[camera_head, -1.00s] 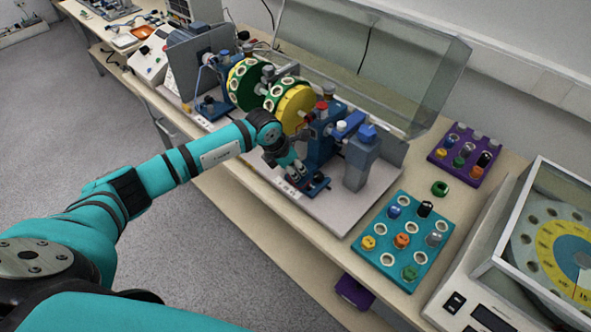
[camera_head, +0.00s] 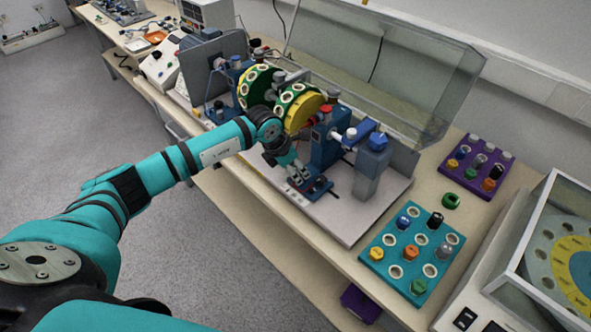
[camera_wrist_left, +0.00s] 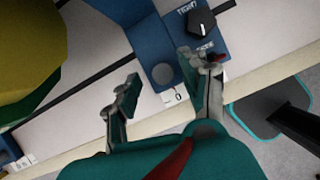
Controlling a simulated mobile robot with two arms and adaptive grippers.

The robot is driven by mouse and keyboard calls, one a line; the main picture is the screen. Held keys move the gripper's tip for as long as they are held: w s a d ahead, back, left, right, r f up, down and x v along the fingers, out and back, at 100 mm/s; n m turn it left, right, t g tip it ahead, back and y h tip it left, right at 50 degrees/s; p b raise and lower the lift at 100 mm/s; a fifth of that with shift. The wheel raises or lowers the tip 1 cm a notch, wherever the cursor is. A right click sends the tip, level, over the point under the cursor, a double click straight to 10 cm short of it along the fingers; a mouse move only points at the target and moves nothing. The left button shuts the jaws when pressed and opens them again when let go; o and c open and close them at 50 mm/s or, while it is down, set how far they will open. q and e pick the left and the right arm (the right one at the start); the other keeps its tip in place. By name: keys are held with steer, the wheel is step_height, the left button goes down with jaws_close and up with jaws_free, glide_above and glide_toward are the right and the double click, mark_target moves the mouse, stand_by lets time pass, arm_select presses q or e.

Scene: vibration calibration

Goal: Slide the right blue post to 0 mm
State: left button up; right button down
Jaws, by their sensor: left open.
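The right blue post (camera_head: 325,142) stands on the grey bench plate, right of the green and yellow drum, with a low blue foot (camera_head: 316,190) reaching toward the front edge. In the left wrist view the blue foot (camera_wrist_left: 151,42) carries a "RIGHT" label, a black knob (camera_wrist_left: 201,22) and a grey round disc. A white scale mark reading 0 (camera_wrist_left: 178,97) lies by its end. My left gripper (camera_head: 298,178) is over the foot; in the wrist view its open fingers (camera_wrist_left: 170,82) lie on either side of the foot's end. Contact cannot be told. My right gripper is out of view.
The green and yellow drum (camera_head: 300,110) is left of the post. A grey-blue block (camera_head: 371,170) stands to the right. A clear raised cover (camera_head: 400,75) is behind. A teal peg tray (camera_head: 384,240) and purple tray (camera_head: 463,180) lie further right.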

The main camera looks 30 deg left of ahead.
arm_select(q)
steer(key=v, duration=1.1)
steer(key=shift+a, duration=0.2)
